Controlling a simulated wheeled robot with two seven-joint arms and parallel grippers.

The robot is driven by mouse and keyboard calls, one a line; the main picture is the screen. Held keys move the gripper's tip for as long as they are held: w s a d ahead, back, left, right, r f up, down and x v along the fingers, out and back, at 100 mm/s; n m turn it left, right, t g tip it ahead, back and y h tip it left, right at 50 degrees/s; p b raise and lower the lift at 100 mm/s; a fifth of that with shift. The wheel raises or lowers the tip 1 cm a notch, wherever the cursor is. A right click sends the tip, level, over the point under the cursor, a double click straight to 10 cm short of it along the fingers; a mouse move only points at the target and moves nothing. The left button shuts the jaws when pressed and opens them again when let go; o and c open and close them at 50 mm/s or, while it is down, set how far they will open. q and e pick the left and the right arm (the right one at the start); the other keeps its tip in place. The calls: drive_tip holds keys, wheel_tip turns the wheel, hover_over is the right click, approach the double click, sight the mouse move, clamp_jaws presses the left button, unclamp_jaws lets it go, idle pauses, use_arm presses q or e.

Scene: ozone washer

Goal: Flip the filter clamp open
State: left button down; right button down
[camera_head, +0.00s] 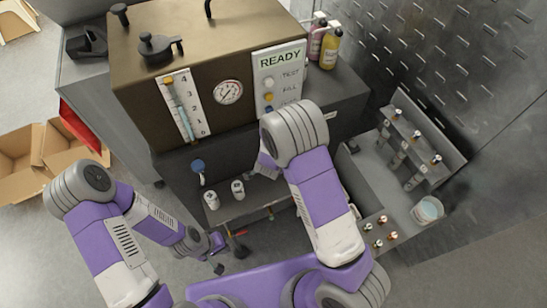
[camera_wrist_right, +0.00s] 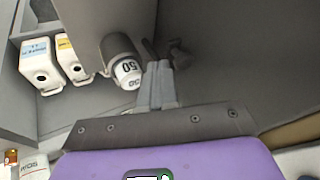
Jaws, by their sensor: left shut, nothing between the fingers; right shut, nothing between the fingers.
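In the right wrist view a grey cylinder with a white end marked 50 (camera_wrist_right: 127,72) hangs beside a grey wall. My right gripper (camera_wrist_right: 160,66) is shut and empty just right of it. A small dark grey part (camera_wrist_right: 180,57) shows just past the fingertips; it may be the filter clamp, but I cannot tell its position or whether the fingers touch it. In the head view my right arm hides its gripper and that spot. My left gripper (camera_head: 216,242) is shut and empty, low in front of the washer and away from it.
The washer (camera_head: 135,85) has a gauge (camera_head: 228,92) and a READY panel (camera_head: 279,75). A black knob (camera_head: 158,47) is on its top. A grey rack (camera_head: 425,140) stands to the right; open boxes (camera_head: 25,165) lie left.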

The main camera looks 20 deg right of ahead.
drive_tip(key=p+v, duration=0.3)
drive_tip(key=v, duration=0.8)
drive_tip(key=shift+s+a+f, duration=0.25)
drive_tip(key=shift+a, duration=0.15)
